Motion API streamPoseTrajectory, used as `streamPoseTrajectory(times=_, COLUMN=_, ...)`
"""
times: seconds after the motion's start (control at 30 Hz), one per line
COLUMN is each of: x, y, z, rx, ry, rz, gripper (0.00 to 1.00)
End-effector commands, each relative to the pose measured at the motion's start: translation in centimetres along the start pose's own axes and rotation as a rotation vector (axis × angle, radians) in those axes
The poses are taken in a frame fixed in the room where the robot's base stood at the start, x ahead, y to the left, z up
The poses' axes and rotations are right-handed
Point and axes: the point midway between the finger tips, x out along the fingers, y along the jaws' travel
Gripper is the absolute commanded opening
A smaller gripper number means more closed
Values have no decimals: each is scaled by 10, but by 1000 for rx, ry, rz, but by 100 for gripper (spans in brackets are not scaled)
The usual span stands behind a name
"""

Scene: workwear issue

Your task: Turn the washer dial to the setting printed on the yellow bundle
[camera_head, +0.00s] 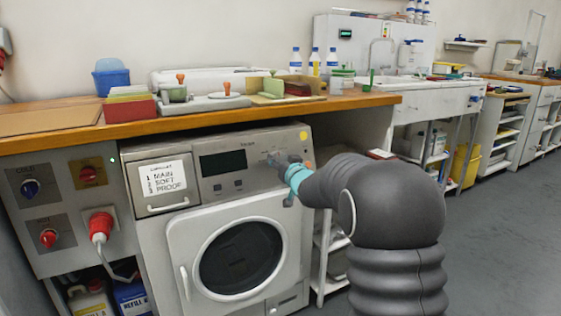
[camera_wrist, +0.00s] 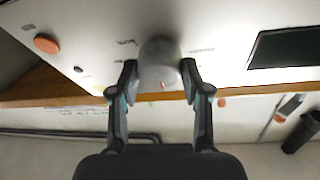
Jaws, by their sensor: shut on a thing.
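The washer (camera_head: 153,240) stands under the wooden counter, its round door shut. Its control panel has a dark display (camera_head: 223,162). In the wrist view the dial (camera_wrist: 160,62) is a round grey knob with a small red mark near its lower edge. My gripper (camera_wrist: 160,74) is shut on the dial, one finger on each side. In the head view my gripper (camera_head: 275,163) is at the right of the panel, and it and my arm mostly hide the dial. The printing around the dial is too blurred to read. I cannot make out a yellow bundle.
A drawer label (camera_head: 163,178) reads "1 MAIN 2 SOFT 3 PROOF". A yellow disc (camera_head: 303,135) sits at the panel's upper right. A red plug (camera_head: 101,225) and cable are left of the washer. The counter (camera_head: 215,115) above holds boxes and bottles. Open floor (camera_head: 495,240) lies right.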

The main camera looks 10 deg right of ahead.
Motion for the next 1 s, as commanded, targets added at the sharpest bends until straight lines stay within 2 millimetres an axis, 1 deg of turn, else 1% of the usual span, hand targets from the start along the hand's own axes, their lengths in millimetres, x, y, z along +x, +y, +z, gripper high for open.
streamPoseTrajectory(times=0.17, x=0, y=0, z=0, rx=30, ry=-1, rz=10, gripper=13)
streamPoseTrajectory(times=0.37, x=0, y=-1, z=-1, rx=124, ry=-7, rz=41, gripper=13)
streamPoseTrajectory(times=0.8, x=1, y=-3, z=-2, rx=468, ry=-27, rz=155, gripper=13)
streamPoseTrajectory(times=1.0, x=1, y=-3, z=-2, rx=600, ry=-36, rz=200, gripper=13)
